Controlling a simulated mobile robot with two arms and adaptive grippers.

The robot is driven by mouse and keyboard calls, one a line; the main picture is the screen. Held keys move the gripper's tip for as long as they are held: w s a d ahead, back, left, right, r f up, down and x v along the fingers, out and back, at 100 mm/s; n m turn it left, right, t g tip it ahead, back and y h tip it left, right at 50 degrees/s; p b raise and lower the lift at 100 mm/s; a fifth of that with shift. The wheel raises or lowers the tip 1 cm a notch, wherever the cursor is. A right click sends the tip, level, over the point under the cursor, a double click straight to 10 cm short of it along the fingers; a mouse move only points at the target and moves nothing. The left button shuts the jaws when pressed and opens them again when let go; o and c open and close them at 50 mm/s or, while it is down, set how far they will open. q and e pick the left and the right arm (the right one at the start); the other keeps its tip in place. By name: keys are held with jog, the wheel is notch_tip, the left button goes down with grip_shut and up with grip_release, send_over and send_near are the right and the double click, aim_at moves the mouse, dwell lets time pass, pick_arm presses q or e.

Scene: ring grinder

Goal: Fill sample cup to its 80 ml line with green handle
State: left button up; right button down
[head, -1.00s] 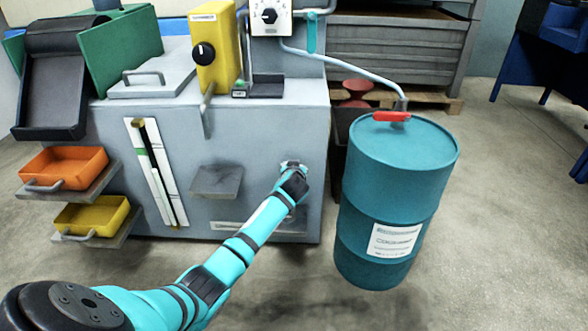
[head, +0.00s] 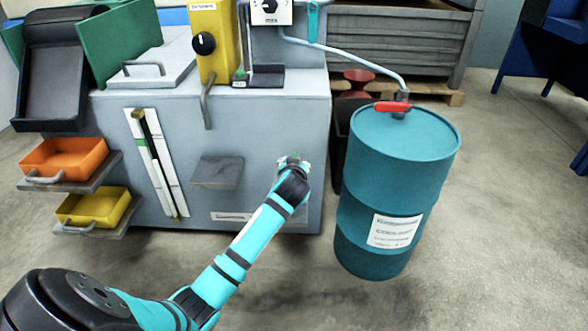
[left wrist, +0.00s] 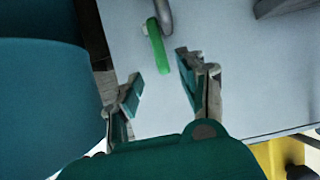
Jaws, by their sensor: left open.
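The green handle (left wrist: 157,44) shows in the left wrist view, joined to a grey metal spout or pipe (left wrist: 164,12) at the top edge. My left gripper (left wrist: 160,76) is open and empty, its two fingertips just short of the handle, with the handle's end in line with the gap. In the head view my left gripper (head: 294,162) is at the right part of the grey cabinet's front; it hides the spout and most of the handle there. I cannot make out a sample cup in either view. My right gripper is not in view.
A teal drum (head: 395,195) with a red handle (head: 392,106) stands right of the gripper. A small grey shelf (head: 217,172) juts from the cabinet (head: 250,200) on the left. Orange (head: 66,158) and yellow (head: 95,207) trays sit further left. The floor in front is clear.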

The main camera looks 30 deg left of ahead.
pick_arm(q)
jog(key=v, duration=0.3)
jog(key=shift+s+d+r, duration=0.15)
jog(key=shift+s, duration=0.1)
jog(key=shift+d, duration=0.1)
